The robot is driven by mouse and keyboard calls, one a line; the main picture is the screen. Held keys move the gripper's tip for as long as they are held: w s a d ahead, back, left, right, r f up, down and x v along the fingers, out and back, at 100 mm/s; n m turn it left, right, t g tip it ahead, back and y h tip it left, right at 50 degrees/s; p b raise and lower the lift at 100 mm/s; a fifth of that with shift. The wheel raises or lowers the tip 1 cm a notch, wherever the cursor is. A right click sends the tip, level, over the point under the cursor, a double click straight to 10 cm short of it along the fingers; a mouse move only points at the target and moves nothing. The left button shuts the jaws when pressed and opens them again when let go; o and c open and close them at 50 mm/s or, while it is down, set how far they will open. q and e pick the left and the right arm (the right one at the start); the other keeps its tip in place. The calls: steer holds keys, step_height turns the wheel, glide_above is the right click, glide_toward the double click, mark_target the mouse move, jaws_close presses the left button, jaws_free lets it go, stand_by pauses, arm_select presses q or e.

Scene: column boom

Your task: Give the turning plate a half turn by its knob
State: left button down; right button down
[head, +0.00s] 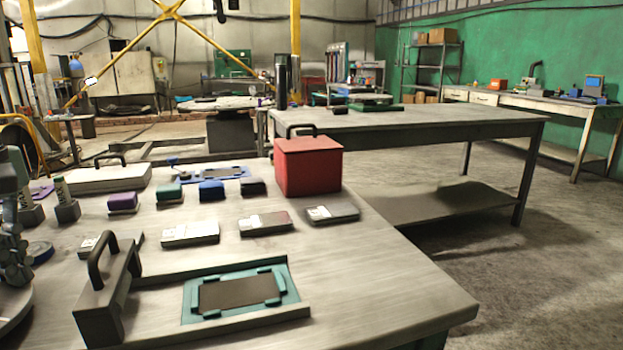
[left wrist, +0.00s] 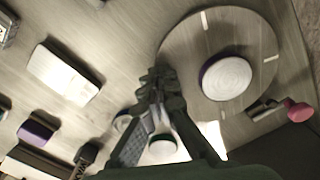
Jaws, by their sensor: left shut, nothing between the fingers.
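The turning plate, a round pale disc with white marks near its rim, shows in the left wrist view (left wrist: 185,52); its edge shows at the far left of the head view (head: 12,304). A round white-topped piece with a dark purple side (left wrist: 226,78) sits on it. I cannot tell which piece is the knob. My left gripper (head: 17,262) is over the plate at the left edge of the head view. In the left wrist view its fingertips (left wrist: 158,78) are together and empty, beside the white-topped piece and apart from it in the picture. My right gripper is out of view.
A pink-ended piece (left wrist: 299,110) is near the plate's right side. A tray with a dark handle (head: 97,315), a teal frame (head: 190,300), several small blocks and a red box (head: 308,167) stand on the table. The table's front right (head: 400,285) is clear.

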arm_select(q)
steer(key=shift+a, duration=0.1)
steer(key=shift+w+a, duration=0.2)
steer(key=shift+a, duration=0.15)
steer(key=shift+w+a+p, duration=0.15)
steer(key=shift+a+p, duration=0.25)
steer(key=shift+a, duration=0.25)
stand_by(0.3)
steer(key=shift+d, duration=0.55)
step_height(320, 180, up, 6)
steer(key=p, duration=0.4)
steer(key=shift+p, duration=0.35)
steer(key=shift+r, duration=1.55)
